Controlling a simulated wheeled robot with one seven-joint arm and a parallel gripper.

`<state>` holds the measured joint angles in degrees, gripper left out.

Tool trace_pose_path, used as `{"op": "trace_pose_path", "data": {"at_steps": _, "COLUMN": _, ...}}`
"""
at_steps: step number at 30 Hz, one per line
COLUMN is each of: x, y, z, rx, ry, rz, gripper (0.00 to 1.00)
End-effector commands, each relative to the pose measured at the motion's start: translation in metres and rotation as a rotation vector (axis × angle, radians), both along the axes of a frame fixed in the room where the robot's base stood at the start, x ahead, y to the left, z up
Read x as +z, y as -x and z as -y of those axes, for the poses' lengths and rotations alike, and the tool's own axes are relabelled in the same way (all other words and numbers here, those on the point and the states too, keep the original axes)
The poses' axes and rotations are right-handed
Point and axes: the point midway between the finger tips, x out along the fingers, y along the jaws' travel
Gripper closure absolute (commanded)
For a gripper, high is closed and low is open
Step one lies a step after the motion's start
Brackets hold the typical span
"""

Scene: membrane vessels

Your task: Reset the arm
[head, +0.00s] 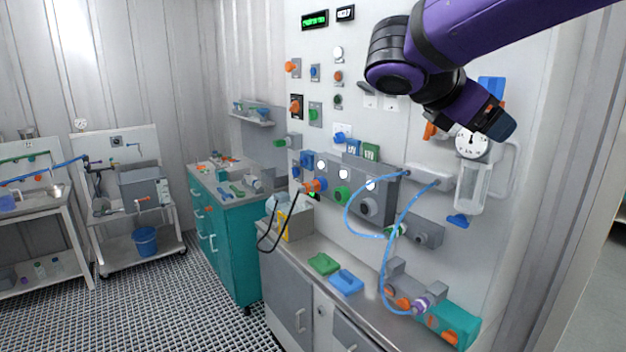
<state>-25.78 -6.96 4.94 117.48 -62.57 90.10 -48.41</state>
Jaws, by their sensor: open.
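My purple and black arm reaches in from the top right of the head view, bends at a dark joint and angles back down to the right. Its end, with my gripper (502,126), is in front of the wall panel (530,60), close to a round white gauge (472,143) in the picture. The fingers are small and hard to make out, and I see nothing held in them. The gripper is open. The arm hides part of the upper panel. I cannot tell how far the gripper is from the panel.
A grey counter (318,247) below holds a green block (323,264) and a blue block (346,281). Blue hoses (390,262) loop down from the panel fittings. A teal cabinet (238,245) and a wheeled cart (140,262) stand left. The grated floor between is clear.

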Motion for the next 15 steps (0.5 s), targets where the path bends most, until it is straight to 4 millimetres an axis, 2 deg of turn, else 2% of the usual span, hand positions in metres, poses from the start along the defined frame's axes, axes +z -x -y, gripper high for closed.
{"op": "trace_pose_path", "data": {"at_steps": 1, "x": -0.006, "y": 0.014, "z": 0.015, "rx": -0.043, "ry": -0.078, "rz": 0.03, "gripper": 0.2}}
{"op": "trace_pose_path", "data": {"at_steps": 3, "x": -0.019, "y": 0.034, "z": 0.032, "rx": -0.116, "ry": -0.21, "rz": 0.084, "gripper": 0.2}}
{"op": "trace_pose_path", "data": {"at_steps": 6, "x": -0.04, "y": 0.065, "z": 0.051, "rx": -0.242, "ry": -0.418, "rz": 0.178, "gripper": 0.2}}
{"op": "trace_pose_path", "data": {"at_steps": 10, "x": -0.066, "y": 0.105, "z": 0.063, "rx": -0.429, "ry": -0.683, "rz": 0.321, "gripper": 0.2}}
{"op": "trace_pose_path", "data": {"at_steps": 15, "x": -0.095, "y": 0.148, "z": 0.064, "rx": -0.709, "ry": -1.019, "rz": 0.537, "gripper": 0.2}}
